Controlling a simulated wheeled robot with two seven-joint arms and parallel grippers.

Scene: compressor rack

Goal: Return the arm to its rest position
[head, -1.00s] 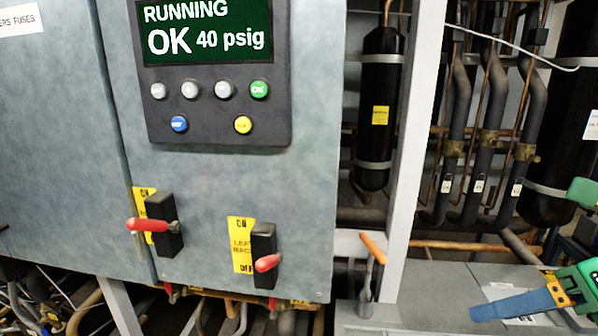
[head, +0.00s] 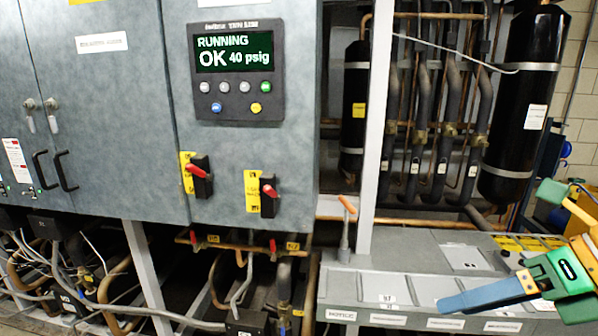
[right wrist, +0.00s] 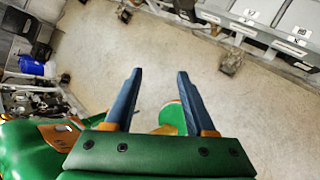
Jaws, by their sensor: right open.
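My right gripper (head: 452,301) comes in from the right edge of the head view, with blue fingers and a green body. It hangs in front of the grey ledge and holds nothing. In the right wrist view its two blue fingers (right wrist: 160,74) are spread apart with only bare floor beyond them. My left gripper is not in view.
A grey cabinet has a control panel (head: 237,70) reading "RUNNING OK 40 psig". Below it are the left red-handled switch (head: 200,176) and right red-handled switch (head: 268,196). A grey ledge (head: 400,262) carries an orange-handled valve (head: 346,222). Dark pipes (head: 447,120) stand behind.

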